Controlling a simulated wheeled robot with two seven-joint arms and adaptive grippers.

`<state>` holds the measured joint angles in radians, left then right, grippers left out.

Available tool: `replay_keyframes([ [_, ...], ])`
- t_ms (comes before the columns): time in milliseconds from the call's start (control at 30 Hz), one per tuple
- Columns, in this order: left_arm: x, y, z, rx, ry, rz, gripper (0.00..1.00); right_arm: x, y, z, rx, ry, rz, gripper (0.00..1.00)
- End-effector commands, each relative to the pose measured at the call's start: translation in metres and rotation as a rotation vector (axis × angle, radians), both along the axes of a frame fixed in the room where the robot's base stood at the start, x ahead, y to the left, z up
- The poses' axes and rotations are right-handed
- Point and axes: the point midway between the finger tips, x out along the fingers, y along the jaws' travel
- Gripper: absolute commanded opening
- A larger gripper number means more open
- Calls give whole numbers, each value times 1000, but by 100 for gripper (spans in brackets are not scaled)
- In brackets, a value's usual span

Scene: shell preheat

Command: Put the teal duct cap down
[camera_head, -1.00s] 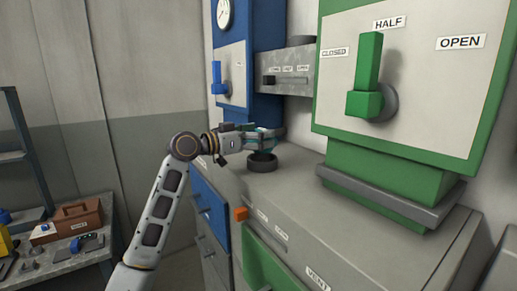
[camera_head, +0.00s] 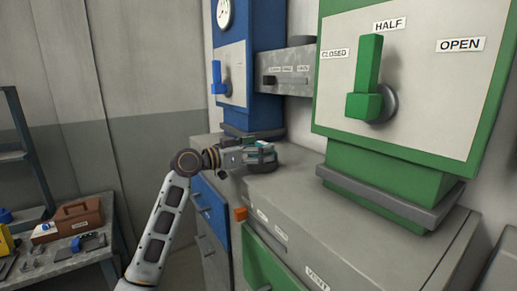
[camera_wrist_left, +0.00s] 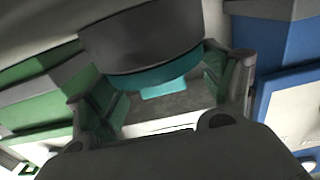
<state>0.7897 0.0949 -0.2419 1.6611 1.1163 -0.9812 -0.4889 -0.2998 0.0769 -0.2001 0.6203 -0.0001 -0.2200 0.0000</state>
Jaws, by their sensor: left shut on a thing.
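The teal duct cap (camera_head: 264,144) is in my left gripper (camera_head: 268,155), low over the grey cabinet top. In the left wrist view the cap (camera_wrist_left: 158,76) shows as a teal disc with a small teal block, between the two fingers of the left gripper (camera_wrist_left: 165,82). A dark round collar (camera_wrist_left: 140,38) lies right against the cap's disc there. In the head view the collar (camera_head: 262,168) is mostly hidden by the gripper. I cannot tell whether the cap is fully seated on it. My right gripper is not in view.
A blue unit (camera_head: 255,60) with a lever stands behind the gripper. A green unit (camera_head: 385,165) with a large lever stands to the right. The grey cabinet top (camera_head: 310,190) is clear between them. A workbench (camera_head: 70,252) with a brown toolbox (camera_head: 78,215) is at the lower left.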

Motion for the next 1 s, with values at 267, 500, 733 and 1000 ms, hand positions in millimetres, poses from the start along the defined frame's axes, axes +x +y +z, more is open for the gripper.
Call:
replay_keyframes([
  [267,0,0,0,-1,-2,0,52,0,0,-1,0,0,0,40],
  [500,0,0,-5,0,0,0,84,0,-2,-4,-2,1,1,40],
  [733,0,0,-4,0,0,0,100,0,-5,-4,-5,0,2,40],
  [1000,0,0,-4,0,0,0,100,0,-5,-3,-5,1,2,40],
])
